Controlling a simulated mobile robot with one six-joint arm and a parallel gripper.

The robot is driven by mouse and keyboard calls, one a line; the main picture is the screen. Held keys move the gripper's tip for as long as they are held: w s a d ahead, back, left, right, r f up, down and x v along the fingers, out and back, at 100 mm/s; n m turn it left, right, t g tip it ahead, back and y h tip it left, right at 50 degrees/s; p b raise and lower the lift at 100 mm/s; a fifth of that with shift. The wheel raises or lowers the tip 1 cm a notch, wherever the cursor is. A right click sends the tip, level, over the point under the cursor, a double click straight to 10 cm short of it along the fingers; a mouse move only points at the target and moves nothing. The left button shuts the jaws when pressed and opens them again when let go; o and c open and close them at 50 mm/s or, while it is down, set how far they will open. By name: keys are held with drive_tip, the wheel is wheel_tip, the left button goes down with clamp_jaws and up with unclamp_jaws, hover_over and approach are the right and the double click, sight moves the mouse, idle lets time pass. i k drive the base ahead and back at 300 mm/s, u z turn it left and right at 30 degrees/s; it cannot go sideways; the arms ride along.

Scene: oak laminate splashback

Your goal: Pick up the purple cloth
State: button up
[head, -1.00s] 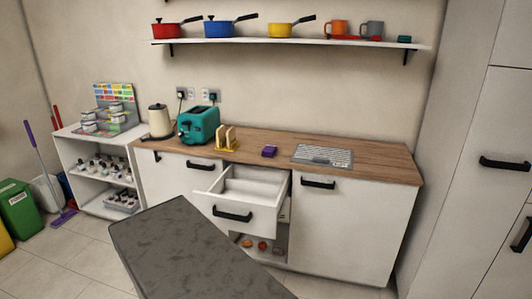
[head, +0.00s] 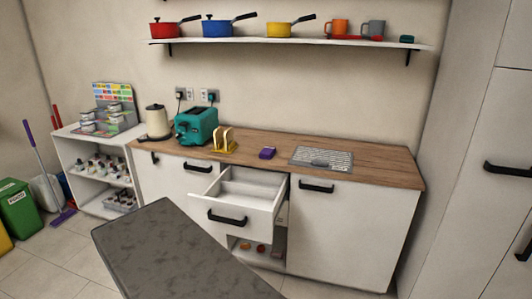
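A small purple item (head: 267,153), which looks like the folded cloth, lies on the wooden worktop (head: 250,143). It sits between the yellow toast rack and the grey ridged panel. My gripper is not in the head view, so I cannot see whether it is open or shut.
An open, empty-looking drawer (head: 236,196) juts out below the cloth. A dark grey tabletop (head: 180,255) fills the near foreground. A teal toaster (head: 196,126), kettle (head: 158,121) and toast rack (head: 223,141) stand left of the cloth. A shelf (head: 290,41) with pans hangs above.

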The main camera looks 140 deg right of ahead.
sight(268, 152)
drive_tip(key=z, duration=0.05)
drive_tip(key=k, duration=2.55)
drive_tip(key=u, duration=1.7)
drive_tip(key=k, duration=0.1)
drive_tip(key=z, duration=3.25)
drive_tip(key=i, duration=0.3)
drive_tip(key=u, duration=0.05)
